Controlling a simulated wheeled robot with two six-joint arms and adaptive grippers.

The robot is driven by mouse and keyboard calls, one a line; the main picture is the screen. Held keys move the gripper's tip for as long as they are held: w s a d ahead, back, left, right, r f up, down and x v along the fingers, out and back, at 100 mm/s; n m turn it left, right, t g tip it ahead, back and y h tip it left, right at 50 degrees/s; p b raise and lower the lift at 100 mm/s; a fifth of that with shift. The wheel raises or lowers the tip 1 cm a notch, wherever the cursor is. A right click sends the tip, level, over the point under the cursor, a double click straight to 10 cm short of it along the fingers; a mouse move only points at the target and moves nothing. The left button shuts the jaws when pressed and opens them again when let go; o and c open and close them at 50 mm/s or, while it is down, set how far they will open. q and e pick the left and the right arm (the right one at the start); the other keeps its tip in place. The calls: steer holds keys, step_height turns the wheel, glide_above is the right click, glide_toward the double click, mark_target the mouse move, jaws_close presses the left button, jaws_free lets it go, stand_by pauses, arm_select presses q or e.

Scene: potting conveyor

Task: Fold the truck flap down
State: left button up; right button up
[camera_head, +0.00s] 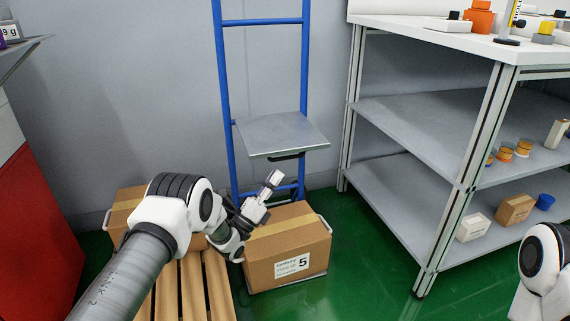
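The blue hand truck (223,85) stands upright against the grey wall. Its grey metal flap (282,135) sticks out roughly level from the frame, about halfway up the visible part. My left gripper (272,183) is below the flap and apart from it, in front of the truck's lower frame and above the back of a cardboard box. It points up and to the right. Its fingers are small and seen edge-on, so I cannot tell whether they are open. Only part of my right arm shows at the lower right edge; its gripper is out of view.
The cardboard box (287,251) marked 5 stands at the truck's foot. A wooden pallet (193,287) with another box (125,204) lies to the left, partly behind my arm. A metal shelf table (420,115) stands right. Green floor (365,265) is clear between.

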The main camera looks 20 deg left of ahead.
arm_select(q)
steer(key=v, duration=0.5)
